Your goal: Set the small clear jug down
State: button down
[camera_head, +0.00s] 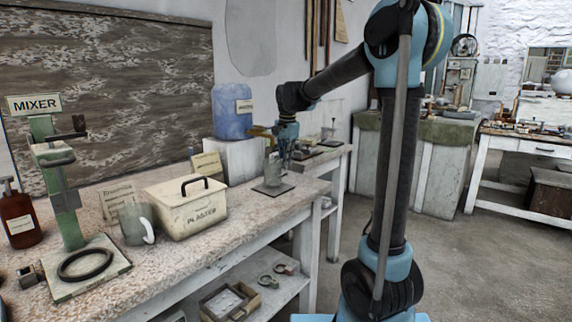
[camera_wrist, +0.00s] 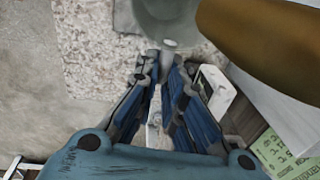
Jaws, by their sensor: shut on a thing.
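The small clear jug (camera_head: 272,174) is upright at or just over a dark square plate (camera_head: 276,189) near the bench's right end. I cannot tell whether its base touches the plate. In the wrist view the jug (camera_wrist: 165,14) is at the top edge, only partly in frame. Its pale handle (camera_wrist: 170,44) is between the tips of my gripper (camera_wrist: 166,62).
A brown tap (camera_wrist: 255,42) on the blue container (camera_head: 231,112) is close above the jug. A lidded plaster box (camera_head: 187,213), another clear jug with a white handle (camera_head: 133,225) and the mixer (camera_head: 62,195) stand left on the bench (camera_head: 245,222).

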jog(key=shift+f, duration=0.6)
jog(key=c, duration=1.7)
grip_release()
jog(key=shift+f, duration=0.1)
notch_tip(320, 180, up, 12)
jog(key=s, duration=0.1)
jog(key=shift+s+d, duration=0.15)
jog(key=shift+d, duration=0.2)
